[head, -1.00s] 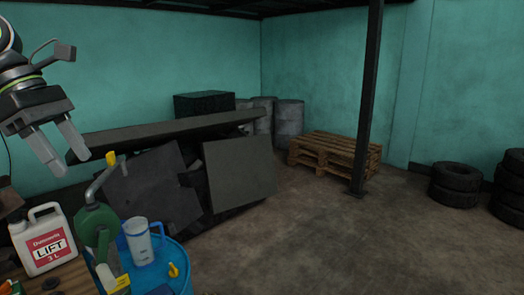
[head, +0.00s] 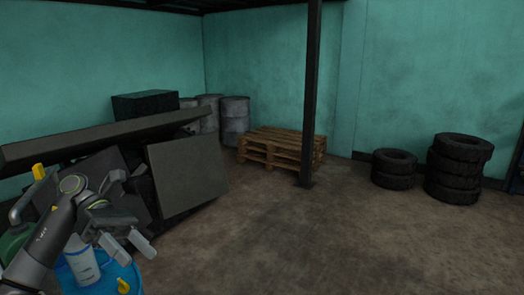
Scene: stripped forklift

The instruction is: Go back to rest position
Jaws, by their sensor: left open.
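My left gripper (head: 127,245) shows at the lower left of the head view. Its two fingers are spread apart and nothing is between them. It hangs in front of the blue drum (head: 122,271), partly covering the pale measuring jug (head: 82,264) on it. My arm also hides part of the green hand pump at the left edge. My right gripper does not show.
Dark panels (head: 187,175) lean in a heap behind the drum. A wooden pallet (head: 282,148), grey barrels (head: 235,119), a dark post (head: 311,90) and stacked tyres (head: 457,168) stand farther back. The concrete floor (head: 300,240) at centre and right is clear.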

